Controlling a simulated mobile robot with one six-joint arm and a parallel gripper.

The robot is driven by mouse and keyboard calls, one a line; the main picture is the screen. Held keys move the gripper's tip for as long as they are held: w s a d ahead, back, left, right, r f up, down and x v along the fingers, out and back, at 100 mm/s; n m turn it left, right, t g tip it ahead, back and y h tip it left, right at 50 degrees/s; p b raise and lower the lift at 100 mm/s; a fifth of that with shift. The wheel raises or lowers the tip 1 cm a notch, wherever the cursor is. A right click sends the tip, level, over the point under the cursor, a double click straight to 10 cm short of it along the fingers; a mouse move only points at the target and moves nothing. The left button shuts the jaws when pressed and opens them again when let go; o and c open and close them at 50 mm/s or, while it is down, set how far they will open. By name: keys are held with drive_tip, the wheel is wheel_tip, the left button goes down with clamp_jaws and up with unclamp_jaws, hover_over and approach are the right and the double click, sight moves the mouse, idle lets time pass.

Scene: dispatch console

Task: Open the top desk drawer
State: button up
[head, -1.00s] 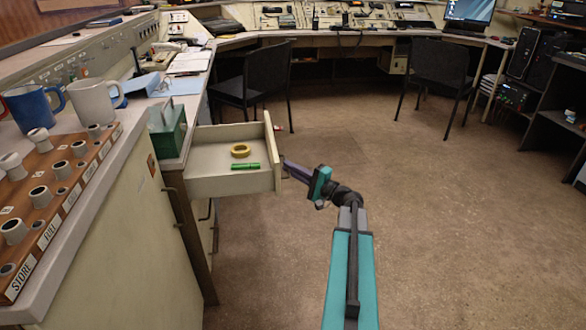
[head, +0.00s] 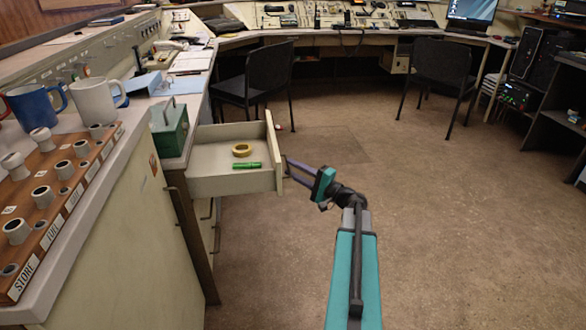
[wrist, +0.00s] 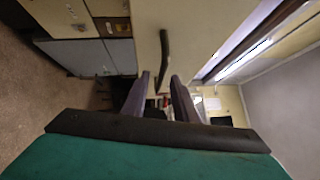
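The top desk drawer (head: 215,186) stands pulled well out from the desk at the left in the head view. Its inside is visible, with a yellow tape roll (head: 242,150) and a green cylinder (head: 247,165) in it. My gripper (head: 287,168) is just right of the drawer's front panel, with its two fingers apart. In the wrist view, the dark drawer handle (wrist: 164,52) on the pale front lies ahead, in line with the gap between my open fingers (wrist: 160,88). The fingers do not grip it.
A green box (head: 170,130) stands on the desk above the drawer. Mugs (head: 95,100) and a labelled wooden rack (head: 60,190) are on the counter at left. Chairs (head: 270,75) stand farther back. The floor (head: 430,220) to the right is clear.

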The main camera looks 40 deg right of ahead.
drive_tip(key=p+v, duration=0.2)
drive_tip(key=v, duration=1)
drive_tip(key=shift+s, duration=0.4)
drive_tip(key=w+a+f+n+g+y+p, duration=0.15)
drive_tip(key=a+f+g+p, duration=0.3)
drive_tip(key=a, duration=0.65)
drive_tip(key=a+f+n+g+y+p, duration=0.2)
drive_tip(key=a+f+n+g+p, duration=0.3)
drive_tip(key=a, duration=0.7)
drive_tip(key=a+f+g+y+p, duration=0.1)
drive_tip(key=a+f+g, duration=0.3)
drive_tip(key=a+f, duration=0.5)
drive_tip(key=s+a+f+n+g+h+p, duration=0.2)
drive_tip(key=s+a+n+g+p, duration=0.3)
drive_tip(key=s+a, duration=0.6)
drive_tip(key=s+a+n+g+h+p, duration=0.2)
drive_tip(key=s+n+g+h+p, duration=0.3)
drive_tip(key=s, duration=0.8)
drive_tip(key=shift+a+g+h+p, duration=0.2)
drive_tip(key=shift+g+h+p, duration=0.25)
drive_tip(key=shift+h+p, duration=0.9)
